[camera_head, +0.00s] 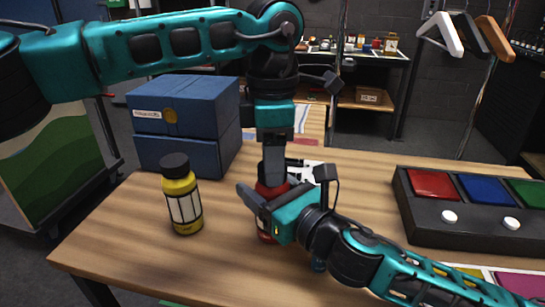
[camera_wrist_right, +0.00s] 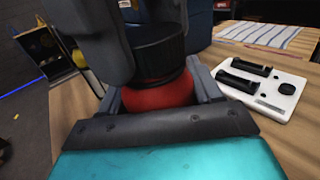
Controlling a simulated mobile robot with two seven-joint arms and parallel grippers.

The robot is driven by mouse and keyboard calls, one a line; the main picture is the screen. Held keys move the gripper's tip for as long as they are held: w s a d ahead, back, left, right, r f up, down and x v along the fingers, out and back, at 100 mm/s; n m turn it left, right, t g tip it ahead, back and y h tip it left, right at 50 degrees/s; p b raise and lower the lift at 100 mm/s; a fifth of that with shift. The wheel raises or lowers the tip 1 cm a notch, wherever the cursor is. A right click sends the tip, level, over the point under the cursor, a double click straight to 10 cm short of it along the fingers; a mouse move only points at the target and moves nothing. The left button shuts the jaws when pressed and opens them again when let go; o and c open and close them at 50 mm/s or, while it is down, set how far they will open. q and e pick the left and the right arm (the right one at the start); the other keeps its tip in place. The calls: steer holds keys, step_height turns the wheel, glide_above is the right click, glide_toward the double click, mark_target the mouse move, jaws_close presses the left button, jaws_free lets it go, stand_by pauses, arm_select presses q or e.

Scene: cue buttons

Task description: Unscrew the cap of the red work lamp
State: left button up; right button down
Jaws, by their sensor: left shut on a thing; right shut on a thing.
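The red work lamp (camera_head: 265,232) stands upright on the wooden table, mostly hidden behind my grippers in the head view. In the right wrist view its red body (camera_wrist_right: 158,96) shows below a wide black cap (camera_wrist_right: 157,50). My left gripper (camera_head: 274,172) points straight down from above and is shut on the cap. Its dark fingers (camera_wrist_right: 135,35) flank the cap in the right wrist view. My right gripper (camera_head: 264,207) reaches in from the right and is shut around the red body just under the cap. The cap sits on or just above the body; I cannot tell how loose it is.
A yellow bottle (camera_head: 183,207) with a black cap stands left of the lamp. Blue boxes (camera_head: 186,120) are behind it. A panel (camera_head: 440,228) with coloured buttons lies at the right. A white plate (camera_wrist_right: 290,90) with black parts lies close behind the lamp. The front left table is clear.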

arm_select(q)
steer(key=n, duration=0.7)
steer(key=shift+n, duration=0.4)
steer(key=n, duration=0.3)
steer(key=shift+n, duration=0.4)
steer(key=n, duration=0.3)
steer(key=shift+n, duration=0.3)
steer(key=n, duration=0.3)
steer(key=shift+n, duration=0.4)
steer(key=n, duration=0.3)
steer(key=shift+n, duration=0.3)
steer(key=n, duration=0.5)
steer(key=shift+r+n, duration=0.1)
steer(key=shift+n, duration=0.3)
steer(key=shift+r, duration=0.2)
